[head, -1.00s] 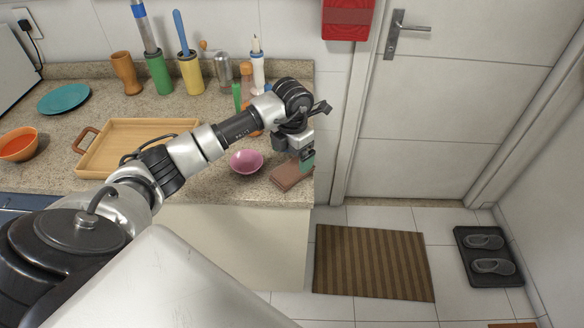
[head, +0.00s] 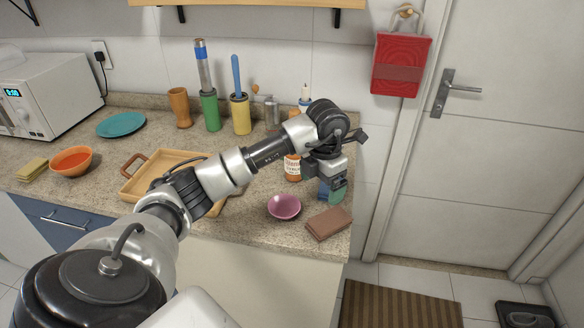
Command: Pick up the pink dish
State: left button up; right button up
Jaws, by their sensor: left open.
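The pink dish (head: 284,207) is a small round bowl standing upright near the counter's front edge. It looks empty. My left gripper (head: 334,190) is above the counter, up and right of the dish in the head view, and apart from it. It points down and its jaws are open. A blue-green patch shows at the jaws; I cannot tell whether it is part of the gripper or something behind it. My right gripper is not in view.
A brown block (head: 328,224) lies right of the dish near the counter corner. A wooden tray (head: 131,190) is left, partly under my arm. A labelled jar (head: 293,168) stands behind the dish. An orange bowl (head: 72,161) and teal plate (head: 121,124) are farther left.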

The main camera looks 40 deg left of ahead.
aim_at(282, 207)
jog(key=u, duration=1.35)
